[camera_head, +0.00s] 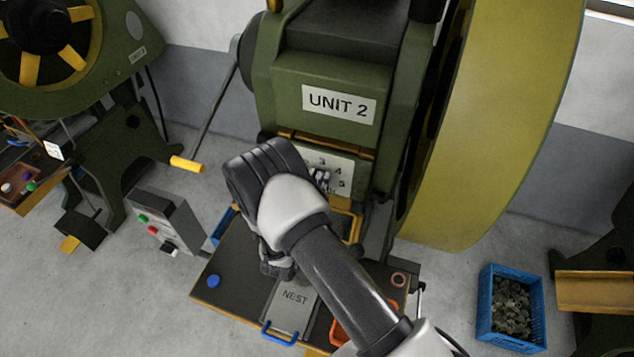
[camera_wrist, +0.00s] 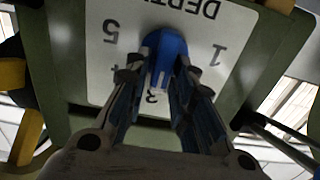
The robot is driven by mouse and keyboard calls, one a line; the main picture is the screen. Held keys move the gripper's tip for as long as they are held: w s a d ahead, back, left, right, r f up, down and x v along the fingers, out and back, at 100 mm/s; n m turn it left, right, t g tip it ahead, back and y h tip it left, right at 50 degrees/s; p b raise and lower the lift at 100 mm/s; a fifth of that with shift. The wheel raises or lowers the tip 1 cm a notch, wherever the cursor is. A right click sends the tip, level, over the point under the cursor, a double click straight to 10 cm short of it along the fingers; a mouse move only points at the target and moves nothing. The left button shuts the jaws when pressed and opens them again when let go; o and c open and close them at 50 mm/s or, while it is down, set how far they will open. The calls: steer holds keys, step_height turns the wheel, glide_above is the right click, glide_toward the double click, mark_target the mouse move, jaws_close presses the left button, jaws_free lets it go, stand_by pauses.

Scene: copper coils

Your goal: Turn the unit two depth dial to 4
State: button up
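The unit two depth dial is a blue knob (camera_wrist: 165,50) on a white plate (camera_wrist: 110,65), which shows upside down in the wrist view. Numbers 5, 4, 3, 2 and 1 run round the knob, and the lettering for depth is above it. The knob's lower end lies near the 3; its exact pointing is partly hidden by the fingers. My gripper (camera_wrist: 160,75) has a fingertip on each side of the knob and looks shut on it. In the head view my gripper (camera_head: 319,180) is at the plate (camera_head: 340,163) under the UNIT 2 label and hides the knob.
Below is a dark table (camera_head: 232,262) with a NEST plate (camera_head: 293,300), a blue button (camera_head: 213,281) and an orange tray (camera_head: 345,335). A large yellow flywheel (camera_head: 490,120) stands close on the right. A blue crate (camera_head: 484,310) and a control box (camera_head: 175,220) are on the floor.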

jaws_close()
steer(key=shift+m+b, duration=0.3)
steer(key=shift+b, duration=0.1)
steer(key=m+b, duration=0.3)
steer(key=b, duration=0.1)
steer(key=m+b, duration=0.3)
steer(key=b, duration=0.1)
steer(key=d+m+b, duration=0.1)
steer(key=m+b, duration=0.2)
steer(key=shift+s+d+f+b, duration=0.1)
steer(key=shift+s+f+b, duration=0.15)
steer(key=shift+f+b, duration=0.15)
steer(key=shift+r, duration=0.1)
steer(key=shift+o, duration=1.9)
jaws_free()
